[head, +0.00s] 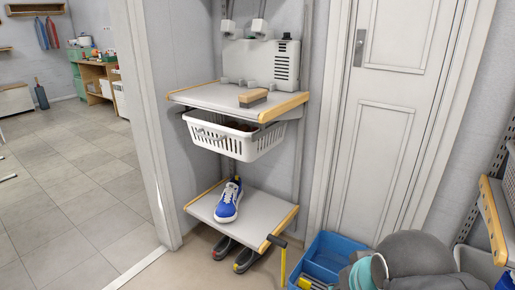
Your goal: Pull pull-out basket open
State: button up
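The pull-out basket (262,143) is a white slotted basket hanging directly under the upper shelf (215,95). Its front rim and slotted side show. Most of its inside is hidden by the shelf above, but something dark brown shows inside. It looks mostly tucked under the shelf; I cannot tell exactly how far in it is. My gripper is not in view.
A brush (253,98) lies on the upper shelf. A blue-and-white shoe (228,201) sits on the lower shelf (255,215). A blue bin (322,260) and unclear rounded grey shapes (420,255) are at bottom right. Open tiled floor (75,195) lies left beyond the doorway.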

aim_at(247, 151)
jog(key=z, duration=0.9)
jog(key=k, duration=0.1)
jog(key=u, duration=1.7)
jog(key=i, duration=0.5)
jog(key=u, duration=0.35)
